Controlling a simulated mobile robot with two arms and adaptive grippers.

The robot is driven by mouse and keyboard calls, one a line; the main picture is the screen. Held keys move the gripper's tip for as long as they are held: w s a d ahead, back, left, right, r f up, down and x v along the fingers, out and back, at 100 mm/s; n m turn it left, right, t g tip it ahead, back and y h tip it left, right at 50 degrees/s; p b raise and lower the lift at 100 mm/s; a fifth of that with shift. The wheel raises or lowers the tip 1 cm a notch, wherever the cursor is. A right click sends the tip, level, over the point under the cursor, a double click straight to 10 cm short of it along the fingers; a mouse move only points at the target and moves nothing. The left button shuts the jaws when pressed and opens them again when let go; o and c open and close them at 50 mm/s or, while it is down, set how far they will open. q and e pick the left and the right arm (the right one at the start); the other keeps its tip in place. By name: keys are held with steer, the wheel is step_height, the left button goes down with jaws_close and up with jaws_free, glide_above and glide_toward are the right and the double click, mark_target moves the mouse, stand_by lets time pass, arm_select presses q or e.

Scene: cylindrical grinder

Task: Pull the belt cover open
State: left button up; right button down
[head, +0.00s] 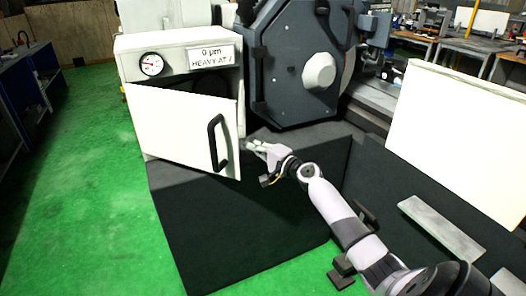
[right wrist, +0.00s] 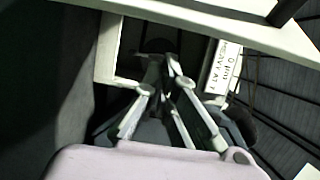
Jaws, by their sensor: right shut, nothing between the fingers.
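The belt cover (head: 180,125) is a white door with a black bar handle (head: 217,143) near its right edge. It stands ajar on the front of the white cabinet (head: 190,43), with its right edge swung outward and a dark gap behind it. My right gripper (head: 252,146) is just right of the cover's free edge, at about the height of the handle's lower end. It is shut and empty, and it is not on the handle. In the right wrist view the fingers (right wrist: 168,68) point toward the cabinet opening; contact with the cover cannot be told. My left gripper is not in view.
A gauge (head: 151,64) and a sign (head: 211,57) are above the cover. The dark grinder housing (head: 300,65) stands right of the cabinet, over a black base (head: 250,225). A white panel (head: 460,135) is at the right. Green floor (head: 85,190) is clear at the left.

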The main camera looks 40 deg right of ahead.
steer(key=a+p, duration=0.1)
steer(key=a, duration=0.1)
steer(key=s+a+p, duration=0.1)
steer(key=p, duration=0.1)
steer(key=shift+s+a, duration=0.1)
steer(key=shift+a, duration=0.3)
